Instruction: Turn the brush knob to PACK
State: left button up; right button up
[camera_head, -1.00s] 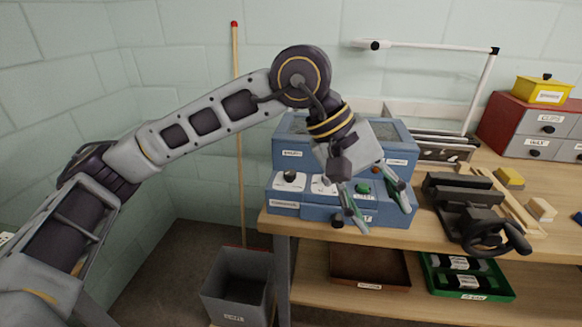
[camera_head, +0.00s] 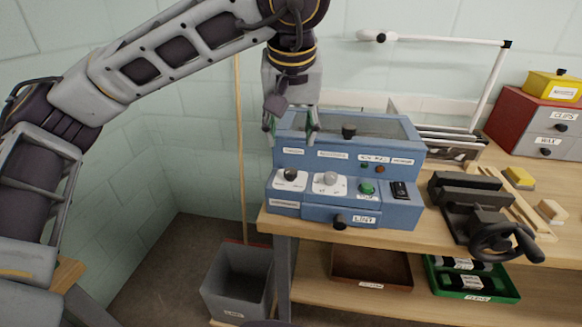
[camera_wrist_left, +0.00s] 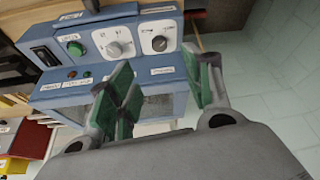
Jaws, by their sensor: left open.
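A blue machine (camera_head: 345,211) stands on the bench. Its front panel has a dark knob (camera_head: 291,174) on a white dial at the left and a pale grey knob (camera_head: 331,178) on a white dial beside it. Both also show in the left wrist view, the dark knob (camera_wrist_left: 159,43) and the pale knob (camera_wrist_left: 115,49). The dial lettering is too small to read, so I cannot tell which is the brush knob or where it points. My left gripper (camera_head: 291,128) is open and empty, above the machine's left part, apart from both knobs. My right gripper is not in view.
A green button (camera_head: 367,188) and a black switch (camera_head: 399,190) sit right of the dials, with a drawer (camera_head: 342,219) below. A black vise (camera_head: 470,212) stands at the right. A grey bin (camera_head: 238,284) is on the floor.

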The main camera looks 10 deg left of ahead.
aim_at(291, 172)
pick_arm(q)
jog(key=shift+f, duration=0.15)
jog(key=b+x, duration=0.2)
jog(key=x, duration=0.9)
jog(key=shift+w+f, duration=0.1)
jog(key=shift+f, duration=0.2)
jog(key=shift+w+f+b, duration=0.3)
jog(key=shift+f+b, duration=0.05)
jog(key=shift+f, duration=0.3)
jog(key=shift+w+f, duration=0.1)
jog(key=shift+f, duration=0.2)
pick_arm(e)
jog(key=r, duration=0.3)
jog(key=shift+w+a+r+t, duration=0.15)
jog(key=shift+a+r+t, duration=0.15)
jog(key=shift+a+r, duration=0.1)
pick_arm(q)
jog(key=c, duration=0.9)
jog(key=shift+c, duration=0.5)
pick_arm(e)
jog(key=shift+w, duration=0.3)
